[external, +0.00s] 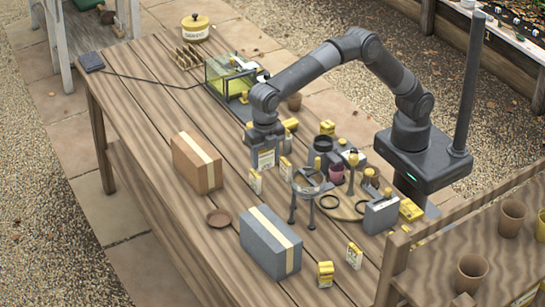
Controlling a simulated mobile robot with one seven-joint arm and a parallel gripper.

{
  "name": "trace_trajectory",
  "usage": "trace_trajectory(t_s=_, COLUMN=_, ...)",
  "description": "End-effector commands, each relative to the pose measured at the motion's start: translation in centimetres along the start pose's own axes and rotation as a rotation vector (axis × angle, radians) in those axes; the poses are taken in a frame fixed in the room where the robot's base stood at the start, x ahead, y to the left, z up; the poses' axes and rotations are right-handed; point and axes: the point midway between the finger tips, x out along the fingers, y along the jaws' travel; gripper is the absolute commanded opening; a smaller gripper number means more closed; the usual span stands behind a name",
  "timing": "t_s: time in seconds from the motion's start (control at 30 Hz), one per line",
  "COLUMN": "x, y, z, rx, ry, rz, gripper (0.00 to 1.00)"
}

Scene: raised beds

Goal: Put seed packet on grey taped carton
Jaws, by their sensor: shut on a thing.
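The grey taped carton (257,250) stands on the wooden table near its front edge, with a pale tape strip along its top and side. My gripper (266,152) points down over the middle of the table, behind and above the grey carton in the picture, apart from it. It is shut on a seed packet (266,160), pale with yellow, held upright. The packet's lower edge is close to the tabletop; I cannot tell whether it touches. The fingertips are small and partly hidden.
A brown taped carton (189,167) stands left of my gripper, with a small brown saucer (218,217) in front. Other packets (255,181) (354,256) stand nearby. A round board (345,208) with tools and pots lies right. A glass tank (228,78) is behind.

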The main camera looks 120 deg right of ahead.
Motion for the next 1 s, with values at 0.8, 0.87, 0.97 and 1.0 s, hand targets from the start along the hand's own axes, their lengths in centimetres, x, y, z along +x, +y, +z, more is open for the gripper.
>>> trace_trajectory(t_s=0.8, x=8.5, y=3.1, z=-10.2, rx=0.002, ry=-0.001, rz=-0.004, gripper=0.31)
trace_trajectory(t_s=0.87, x=9.5, y=3.0, z=-10.2, rx=0.002, ry=-0.001, rz=-0.004, gripper=0.31)
trace_trajectory(t_s=0.97, x=10.5, y=3.1, z=-10.2, rx=0.002, ry=-0.001, rz=-0.003, gripper=0.31)
trace_trajectory(t_s=1.0, x=10.6, y=3.1, z=-10.2, rx=0.002, ry=0.000, rz=-0.002, gripper=0.31)
